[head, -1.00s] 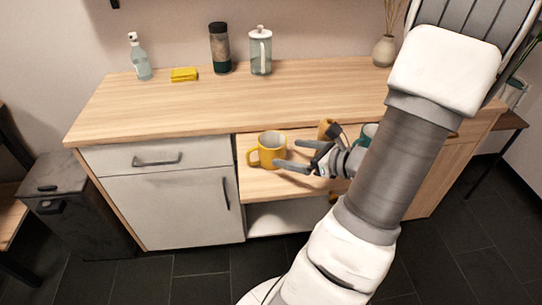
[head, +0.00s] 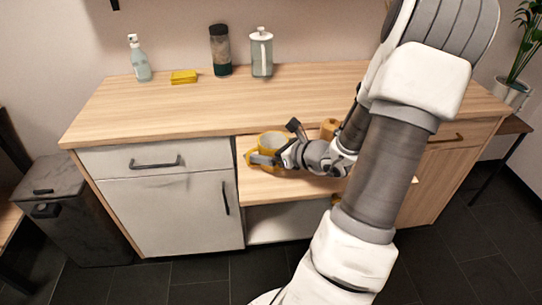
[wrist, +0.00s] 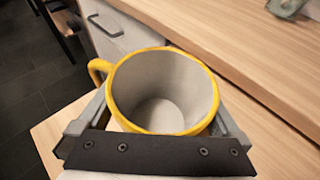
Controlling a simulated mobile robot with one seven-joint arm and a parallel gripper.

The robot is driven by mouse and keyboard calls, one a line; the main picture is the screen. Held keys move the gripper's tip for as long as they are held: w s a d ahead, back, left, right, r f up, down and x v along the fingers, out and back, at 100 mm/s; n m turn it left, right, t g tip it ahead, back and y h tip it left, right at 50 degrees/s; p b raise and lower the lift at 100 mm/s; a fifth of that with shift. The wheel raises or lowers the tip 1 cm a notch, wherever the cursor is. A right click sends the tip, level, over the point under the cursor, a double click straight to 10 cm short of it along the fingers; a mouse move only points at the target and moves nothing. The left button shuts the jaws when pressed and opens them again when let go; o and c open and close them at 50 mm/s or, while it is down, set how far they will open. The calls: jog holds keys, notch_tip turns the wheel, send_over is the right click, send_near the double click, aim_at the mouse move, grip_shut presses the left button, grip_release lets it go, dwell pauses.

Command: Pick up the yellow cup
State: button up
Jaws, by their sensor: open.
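The yellow cup (head: 272,140) stands upright on the pull-out wooden shelf below the counter. In the wrist view the cup (wrist: 163,92) shows its yellow rim, pale empty inside and its handle at the upper left. My gripper (head: 262,160) is at the cup, and its fingers hide part of the cup's front in the head view. In the wrist view my gripper's fingers (wrist: 155,125) are spread wide, one on each side of the cup. I cannot tell whether either finger touches it.
The pull-out shelf (head: 270,187) lies under the counter (head: 240,105). An orange-brown object (head: 329,128) stands right of the cup, partly behind my arm.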

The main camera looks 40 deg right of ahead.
jog(key=shift+c, duration=0.2)
jog(key=shift+r, duration=0.1)
jog(key=c, duration=1.3)
